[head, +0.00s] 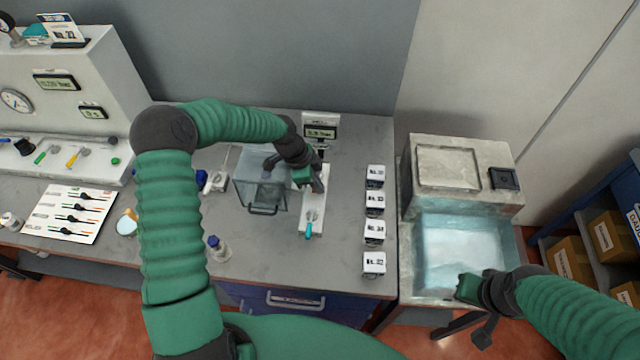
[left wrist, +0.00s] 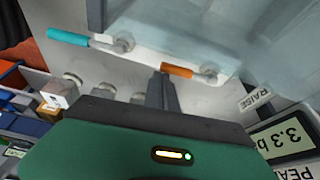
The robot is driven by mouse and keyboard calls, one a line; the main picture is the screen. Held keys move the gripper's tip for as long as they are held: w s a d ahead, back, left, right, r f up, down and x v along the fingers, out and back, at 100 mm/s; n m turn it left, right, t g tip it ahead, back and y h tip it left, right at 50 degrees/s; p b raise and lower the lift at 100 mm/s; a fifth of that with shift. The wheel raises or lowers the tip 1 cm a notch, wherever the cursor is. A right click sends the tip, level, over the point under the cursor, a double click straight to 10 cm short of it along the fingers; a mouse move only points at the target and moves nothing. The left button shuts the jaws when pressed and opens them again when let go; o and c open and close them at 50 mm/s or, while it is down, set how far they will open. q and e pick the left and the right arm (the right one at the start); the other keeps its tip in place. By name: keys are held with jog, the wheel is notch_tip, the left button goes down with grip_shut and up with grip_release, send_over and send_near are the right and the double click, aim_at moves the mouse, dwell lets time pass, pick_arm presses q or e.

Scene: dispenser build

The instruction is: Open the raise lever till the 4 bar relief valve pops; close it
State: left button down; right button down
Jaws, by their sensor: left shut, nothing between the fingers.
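My left gripper (head: 317,184) is over the white lever plate (head: 312,212) beside the clear box. In the left wrist view its fingers (left wrist: 160,88) are shut and empty, with their tips at the inner end of an orange lever handle (left wrist: 177,70). I cannot tell whether they touch it. The "RAISE" label (left wrist: 256,98) is near this lever. A second lever with a teal handle (left wrist: 68,37) lies along the same plate; it also shows in the head view (head: 309,229). The display (left wrist: 285,138) reads about 3.3 b. I cannot pick out the relief valve.
The clear box (head: 251,195) stands left of the plate. Several white numbered blocks (head: 374,232) line the bench to the right. My right gripper (head: 466,290) is over the front edge of the water basin (head: 450,255); its fingers are unclear.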

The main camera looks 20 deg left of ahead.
dwell(0.4)
pick_arm(q)
jog(key=shift+w+d+r, duration=0.1)
jog(key=shift+d, duration=0.35)
notch_tip(320, 180, up, 10)
jog(key=b, duration=0.2)
jog(key=shift+a, duration=0.3)
jog(key=shift+w, duration=0.1)
